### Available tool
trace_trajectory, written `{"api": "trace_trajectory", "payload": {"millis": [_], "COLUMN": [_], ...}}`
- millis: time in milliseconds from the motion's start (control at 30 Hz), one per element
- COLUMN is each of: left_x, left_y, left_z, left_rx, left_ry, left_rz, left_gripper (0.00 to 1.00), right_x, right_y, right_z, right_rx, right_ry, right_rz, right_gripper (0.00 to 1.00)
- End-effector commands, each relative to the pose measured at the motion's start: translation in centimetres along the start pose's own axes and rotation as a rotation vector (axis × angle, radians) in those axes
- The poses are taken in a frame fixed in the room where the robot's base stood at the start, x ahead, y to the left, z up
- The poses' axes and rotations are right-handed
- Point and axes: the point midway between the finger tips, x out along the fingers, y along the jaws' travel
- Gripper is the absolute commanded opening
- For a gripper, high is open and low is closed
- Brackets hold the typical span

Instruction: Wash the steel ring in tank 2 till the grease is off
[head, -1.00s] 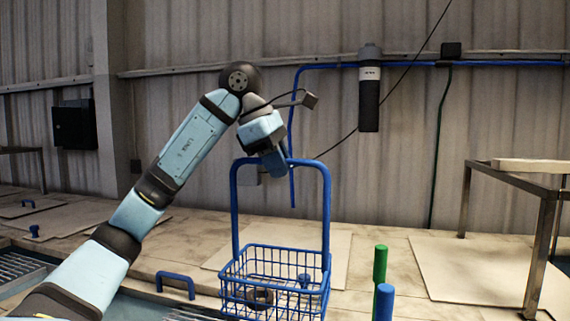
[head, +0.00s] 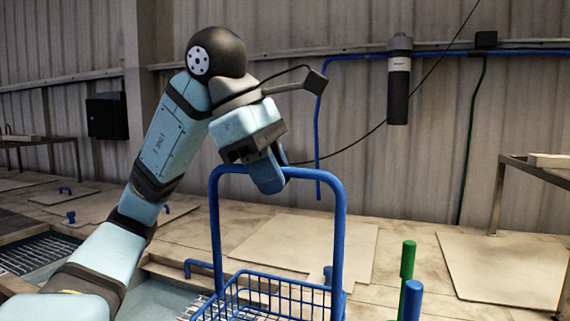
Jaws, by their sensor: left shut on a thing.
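A blue wire basket (head: 341,235) with a tall arched handle stands out at the lower middle of the head view, its lower part cut off by the bottom edge. My left gripper (head: 268,178) is shut on the top bar of the handle, with its fingers pointing down. The basket looks upright. The steel ring is not in view now; the part of the basket floor where it could lie is below the picture. A tank with pale water (head: 155,302) shows to the left of the basket; I cannot read its number. My right gripper is not in view.
A green post (head: 407,262) and a blue post (head: 412,300) rise just right of the basket. A second tank with a grating (head: 38,254) is at the left. Flat pale lids (head: 318,248) lie behind. A metal table (head: 535,172) stands at the right.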

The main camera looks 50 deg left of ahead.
Motion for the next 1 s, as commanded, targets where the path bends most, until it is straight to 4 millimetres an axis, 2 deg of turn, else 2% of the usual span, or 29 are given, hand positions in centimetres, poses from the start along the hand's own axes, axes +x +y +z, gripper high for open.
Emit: {"api": "trace_trajectory", "payload": {"millis": [533,700,1000], "left_x": [-1.9,-1.8,-1.8], "left_y": [-8.6,-9.4,-9.4], "left_z": [0.8,0.7,0.7], "left_rx": [0.003,0.0,0.0], "left_ry": [-0.003,-0.002,-0.002], "left_rz": [0.004,0.002,0.001], "left_gripper": [0.0,0.0,0.0], "right_x": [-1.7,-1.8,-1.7], "right_y": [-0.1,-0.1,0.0], "right_z": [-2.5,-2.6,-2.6], "right_rx": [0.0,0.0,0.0], "right_ry": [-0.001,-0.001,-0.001], "right_rz": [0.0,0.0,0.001], "right_gripper": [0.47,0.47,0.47]}}
